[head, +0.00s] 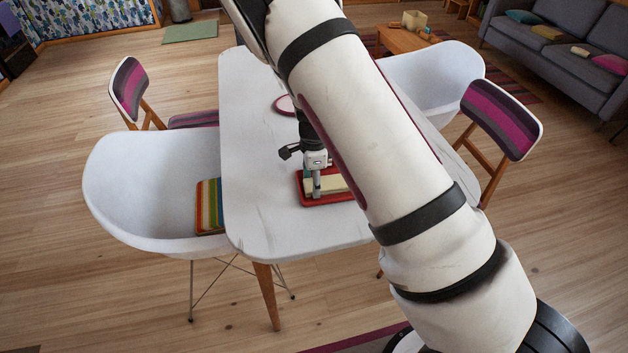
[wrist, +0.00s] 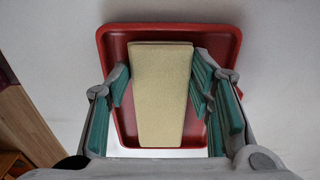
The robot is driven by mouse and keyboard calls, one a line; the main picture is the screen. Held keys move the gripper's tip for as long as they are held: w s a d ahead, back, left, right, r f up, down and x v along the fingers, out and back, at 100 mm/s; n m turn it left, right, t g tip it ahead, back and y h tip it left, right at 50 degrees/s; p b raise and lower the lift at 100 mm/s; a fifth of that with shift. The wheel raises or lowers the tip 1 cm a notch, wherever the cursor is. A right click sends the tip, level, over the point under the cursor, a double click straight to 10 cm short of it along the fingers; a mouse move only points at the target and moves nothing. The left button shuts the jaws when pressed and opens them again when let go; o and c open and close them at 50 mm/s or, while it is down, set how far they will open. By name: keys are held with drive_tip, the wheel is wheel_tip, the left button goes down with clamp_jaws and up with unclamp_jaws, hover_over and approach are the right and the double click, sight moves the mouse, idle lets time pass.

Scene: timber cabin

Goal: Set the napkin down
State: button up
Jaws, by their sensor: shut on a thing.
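The napkin is a cream, flat folded piece (wrist: 161,95) between my gripper's teal-padded fingers (wrist: 160,88) in the wrist view. My gripper is shut on it. In the head view the napkin (head: 330,185) shows as a pale strip at my gripper (head: 316,188), over a red tray (head: 312,202) on the white table. The red tray (wrist: 112,40) also shows around and below the napkin in the wrist view. I cannot tell whether the napkin's underside touches the tray floor. My arm hides the tray's right part in the head view.
The white table (head: 255,130) has bare top left of and in front of the tray. A round pink-rimmed plate (head: 284,105) lies farther back, partly hidden by my arm. White chairs (head: 145,185) and striped chairs (head: 505,115) stand around the table.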

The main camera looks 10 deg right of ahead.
drive_tip(key=o, duration=1)
drive_tip(key=shift+f, duration=0.1)
drive_tip(key=shift+c, duration=0.2)
